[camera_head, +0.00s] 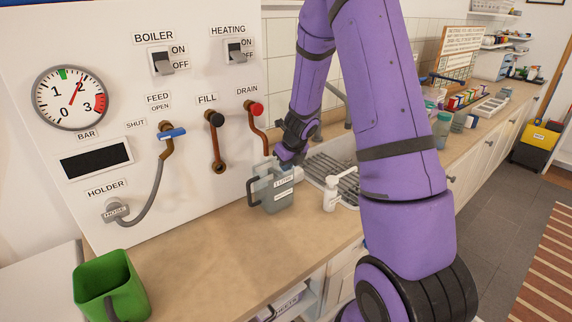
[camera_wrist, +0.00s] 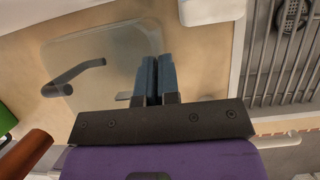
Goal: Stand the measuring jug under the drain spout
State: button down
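The measuring jug (camera_head: 280,196) is a clear grey jug with a "1 LITRE" label and a dark handle on its left. It is upright at the counter, right of and in front of the drain spout (camera_head: 267,148), a copper pipe below the red DRAIN knob (camera_head: 257,109). My gripper (camera_head: 288,158) is at the jug's top right. In the wrist view my gripper (camera_wrist: 157,75) has its blue fingers close together over the jug's right wall, with the jug (camera_wrist: 105,50) below. I cannot tell whether its base touches the counter.
A white dispenser bottle (camera_head: 331,193) stands just right of the jug, before the sink's drain rack (camera_head: 335,172). The green container (camera_head: 110,290) is at the front left. The counter between them (camera_head: 210,245) is clear. The FILL pipe (camera_head: 216,150) is on the panel.

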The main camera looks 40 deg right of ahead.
jog(key=shift+f, duration=0.1)
jog(key=c, duration=1.4)
grip_release()
jog(key=shift+o, duration=0.2)
jog(key=s+a+r+n+y, duration=0.1)
jog(key=s+a+r+n, duration=0.25)
jog(key=r, duration=0.55)
jog(key=s+a+r+n+y, duration=0.1)
jog(key=s+a+r+n, duration=0.3)
jog(key=r, duration=0.5)
jog(key=s+a+r+n, duration=0.3)
jog(key=s+n, duration=0.5)
jog(key=n, duration=0.1)
jog(key=s+a+r+n+h, duration=0.1)
jog(key=s+a+r+n, duration=0.2)
jog(key=s+n, duration=0.5)
jog(key=s+a+r+n+h, duration=0.1)
jog(key=s+a+r+n, duration=0.2)
jog(key=s+n, duration=0.5)
jog(key=shift+a+r+n+t, duration=0.35)
jog(key=shift+r+n, duration=0.4)
jog(key=shift+n, duration=0.8)
